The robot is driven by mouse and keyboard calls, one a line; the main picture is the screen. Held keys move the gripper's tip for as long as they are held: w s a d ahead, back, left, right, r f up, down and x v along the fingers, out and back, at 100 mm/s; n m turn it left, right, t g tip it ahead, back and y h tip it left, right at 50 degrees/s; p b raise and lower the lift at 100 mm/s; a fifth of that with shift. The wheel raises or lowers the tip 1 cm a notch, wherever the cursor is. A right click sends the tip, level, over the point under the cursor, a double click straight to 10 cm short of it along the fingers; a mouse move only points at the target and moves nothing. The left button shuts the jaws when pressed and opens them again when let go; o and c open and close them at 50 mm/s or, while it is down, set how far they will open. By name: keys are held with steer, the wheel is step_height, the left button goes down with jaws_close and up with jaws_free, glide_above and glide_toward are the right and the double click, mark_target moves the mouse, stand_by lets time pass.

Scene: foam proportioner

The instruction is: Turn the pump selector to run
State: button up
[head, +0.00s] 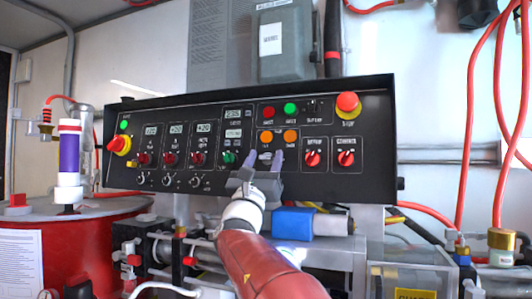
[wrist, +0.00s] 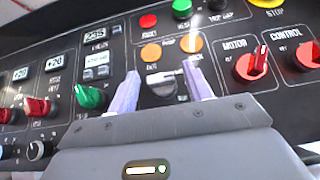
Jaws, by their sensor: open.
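A black control panel (head: 215,120) faces me. A grey and black rotary selector (wrist: 163,83) sits below two orange buttons, and it also shows small in the head view (head: 265,155). Its lettering is too small to read, so I cannot confirm that it is the pump selector. My gripper (head: 265,160) is open in front of it. In the wrist view my gripper's (wrist: 162,75) pale fingers lie on either side of the selector, with visible gaps. I cannot tell how far they are from the panel face. The selector's handle looks roughly horizontal.
A green knob (wrist: 90,97) is just left of my left finger. Red MOTOR (wrist: 252,65) and CONTROL (wrist: 307,55) knobs are to the right. An emergency stop button (head: 347,102) is at the upper right. Pipes and a blue part (head: 293,222) lie below the panel.

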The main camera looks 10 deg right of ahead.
steer(key=shift+w+d+r, duration=0.25)
steer(key=shift+w+r, duration=0.15)
steer(key=shift+r, duration=0.05)
steer(key=c, duration=1)
